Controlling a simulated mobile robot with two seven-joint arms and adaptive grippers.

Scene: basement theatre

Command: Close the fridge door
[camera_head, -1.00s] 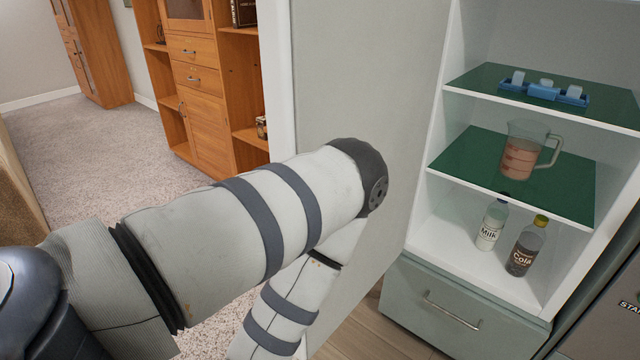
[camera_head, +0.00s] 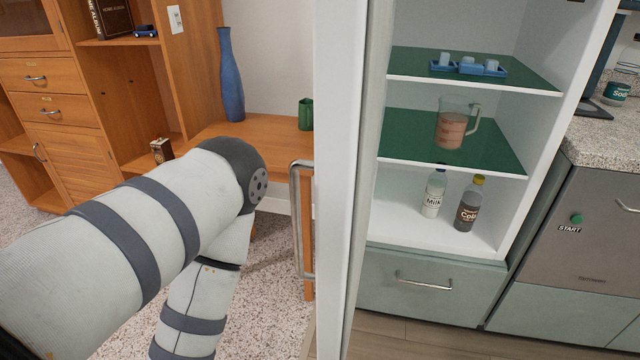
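The fridge door (camera_head: 340,190) stands open and shows nearly edge-on in the middle of the head view. Its metal handle (camera_head: 297,222) is on the left, outer side. The fridge interior (camera_head: 470,215) is open to the right of the door. My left arm comes in from the left, with its elbow left of the handle and its lower part reaching down out of the picture. My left gripper is below the frame and out of sight. My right gripper and arm are not in view.
Inside the fridge are a blue tray (camera_head: 468,68), a pitcher (camera_head: 452,127), a milk bottle (camera_head: 433,194) and a cola bottle (camera_head: 469,205). Wooden furniture with a blue vase (camera_head: 231,85) stands behind my arm. A counter (camera_head: 612,140) is at right.

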